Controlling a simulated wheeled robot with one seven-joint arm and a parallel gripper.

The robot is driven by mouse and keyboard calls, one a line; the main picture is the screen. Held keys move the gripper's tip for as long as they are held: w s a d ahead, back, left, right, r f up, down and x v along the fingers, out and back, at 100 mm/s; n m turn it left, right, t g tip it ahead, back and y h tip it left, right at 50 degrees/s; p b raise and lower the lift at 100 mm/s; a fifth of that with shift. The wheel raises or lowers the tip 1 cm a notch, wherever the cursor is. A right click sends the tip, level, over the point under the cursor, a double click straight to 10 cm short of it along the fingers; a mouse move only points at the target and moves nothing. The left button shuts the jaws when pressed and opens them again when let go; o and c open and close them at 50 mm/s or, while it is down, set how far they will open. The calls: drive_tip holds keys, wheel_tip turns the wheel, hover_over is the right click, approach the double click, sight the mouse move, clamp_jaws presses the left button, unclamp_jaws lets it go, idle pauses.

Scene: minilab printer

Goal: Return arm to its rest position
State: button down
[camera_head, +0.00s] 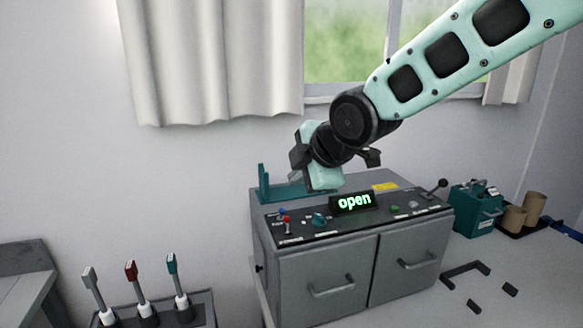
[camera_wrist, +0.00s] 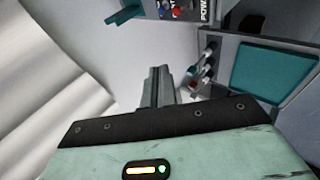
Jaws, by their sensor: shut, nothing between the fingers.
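My arm reaches in from the upper right in the head view, and its mint wrist (camera_head: 322,178) hangs above the left part of the grey machine. My gripper (camera_wrist: 158,72) shows in the wrist view with its two dark fingers together and nothing between them. In the head view the fingers are hard to make out. The grey machine (camera_head: 318,262) has two shut front doors with handles. Its display (camera_head: 353,202) reads "open" in green letters.
A black-knobbed lever (camera_head: 436,188) stands at the machine's right end. A teal box (camera_head: 474,212) and brown cylinders (camera_head: 534,207) lie further right. A rack (camera_head: 205,306) with grey, red and teal-headed tools stands at lower left. A curtain (camera_head: 210,60) hangs behind.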

drive_tip(key=s+d+f+m+g+h+b, duration=0.1)
drive_tip(key=s+d+f+m+g, duration=0.1)
drive_tip(key=s, duration=0.8)
drive_tip(key=s+d+f+m+g+h+b, duration=0.1)
drive_tip(key=s+d+f+m+g, duration=0.2)
drive_tip(key=s, duration=0.7)
drive_tip(key=s+d+f+m+g+h+b, duration=0.2)
drive_tip(key=s+d+f+m, duration=0.3)
drive_tip(key=s+f+m, duration=0.4)
drive_tip(key=shift+s+d+f+g, duration=0.4)
drive_tip(key=shift+s+f, duration=0.25)
